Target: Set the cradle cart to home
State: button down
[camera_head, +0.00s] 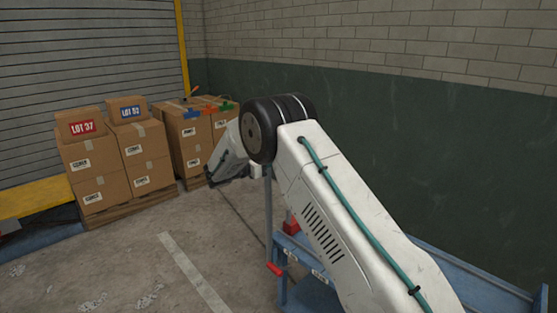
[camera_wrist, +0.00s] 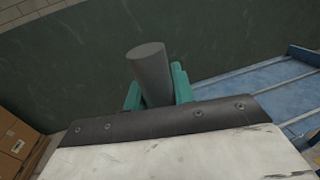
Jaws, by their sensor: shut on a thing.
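My gripper (camera_wrist: 157,90) shows in the wrist view with its teal fingers on either side of an upright grey cylindrical post (camera_wrist: 150,72). It is shut on this post. In the head view my white arm hides the fingers. A blue metal frame (camera_head: 300,295) with long rails stands at the lower right of the head view, partly behind my arm. It also shows in the wrist view (camera_wrist: 255,88). A red handle (camera_head: 275,268) and a red block (camera_head: 291,226) are on its near end. I cannot tell which part is the cradle cart, and no home mark is readable.
Cardboard boxes (camera_head: 103,170) stand stacked on pallets at the left, with red "LOT 37" and blue lot labels. More boxes (camera_head: 190,138) with coloured clips stand behind. A green and brick wall (camera_head: 400,110) closes the back. Open concrete floor (camera_head: 130,255) lies in front.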

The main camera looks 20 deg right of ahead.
jog(key=shift+w+a, duration=0.2)
jog(key=shift+a, duration=0.25)
jog(key=c, duration=1.5)
grip_release()
jog(key=shift+r, duration=0.1)
jog(key=o, duration=0.3)
jog(key=shift+w+a, duration=0.2)
jog(key=shift+a, duration=0.05)
jog(key=shift+o, duration=0.2)
jog(key=s+a, duration=0.1)
jog(key=a, duration=0.6)
jog(key=shift+s, duration=0.25)
jog(key=shift+a, duration=0.1)
